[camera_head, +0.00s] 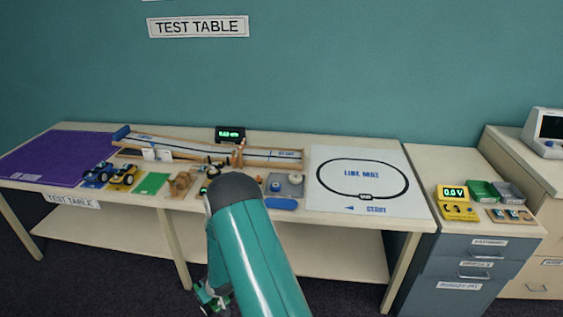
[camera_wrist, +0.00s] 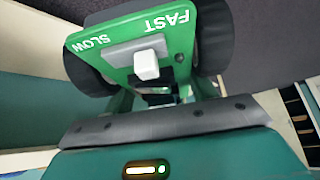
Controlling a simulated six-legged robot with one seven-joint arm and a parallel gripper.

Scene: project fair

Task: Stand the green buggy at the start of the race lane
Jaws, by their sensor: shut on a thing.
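My gripper (camera_wrist: 162,95) is shut on the green buggy (camera_wrist: 120,55). In the wrist view the buggy fills the upper middle, with black wheels at both sides, the words SLOW and FAST, and a white switch knob. In the head view the buggy (camera_head: 208,297) shows only partly, low beside my arm, in front of and below the tabletop edge. The fingertips are mostly hidden there. The race lane (camera_head: 190,147) is a long wood-edged track at the back of the test table. START is printed near its right end (camera_head: 286,154). My arm hides part of the table front.
A blue buggy (camera_head: 97,174) and a yellow buggy (camera_head: 124,174) stand left, beside an empty green pad (camera_head: 151,184). A small display (camera_head: 230,134) stands behind the lane. Small parts clutter the middle.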

